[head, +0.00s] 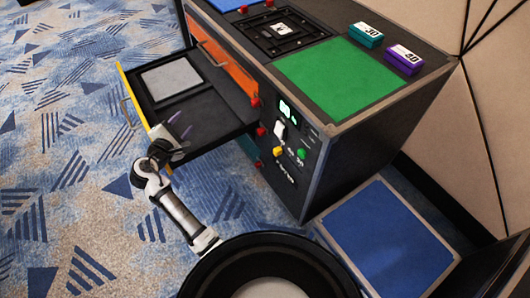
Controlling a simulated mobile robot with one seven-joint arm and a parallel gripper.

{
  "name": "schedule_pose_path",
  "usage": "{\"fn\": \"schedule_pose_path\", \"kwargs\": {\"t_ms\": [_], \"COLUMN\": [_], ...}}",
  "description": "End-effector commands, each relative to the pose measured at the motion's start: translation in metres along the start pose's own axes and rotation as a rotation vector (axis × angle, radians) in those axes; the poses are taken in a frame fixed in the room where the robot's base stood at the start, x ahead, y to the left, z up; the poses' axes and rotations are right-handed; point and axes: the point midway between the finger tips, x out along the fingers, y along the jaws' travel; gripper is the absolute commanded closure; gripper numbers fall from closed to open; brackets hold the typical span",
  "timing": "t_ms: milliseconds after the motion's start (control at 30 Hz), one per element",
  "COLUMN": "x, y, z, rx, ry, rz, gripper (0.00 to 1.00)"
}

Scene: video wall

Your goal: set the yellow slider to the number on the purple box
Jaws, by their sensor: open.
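The purple box (404,59) lies on top of the black cabinet near its back right edge. The number on it looks like 90. The yellow slider (278,151) is a small knob on the cabinet's front panel, below a white knob (280,129) and left of a green one (301,153). Scale marks near it are too small to read. My gripper (181,124) is open and empty. In the picture it overlaps the open drawer's near left part, well left of the yellow slider and apart from it.
The drawer (208,119) with a yellow front is pulled out and holds a grey panel (171,79). A teal box (366,35) lies beside the purple one. A green mat (338,75) covers part of the top. A blue-topped block (390,235) stands at lower right. Carpet is clear at left.

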Motion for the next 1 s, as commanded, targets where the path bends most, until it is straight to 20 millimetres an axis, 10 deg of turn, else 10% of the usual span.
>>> {"fn": "schedule_pose_path", "kwargs": {"t_ms": [100,300,567,1000], "x": [0.013,-0.007,-0.005,0.06], "y": [-0.115,-0.202,-0.219,-0.24], "z": [0.027,0.068,0.087,0.144], "rx": [-0.396,-0.784,-0.863,-0.859], "ry": [-0.25,-0.494,-0.548,-0.547], "rz": [-0.255,-0.516,-0.576,-0.574], "gripper": [0.58,0.58,0.58,0.58]}}
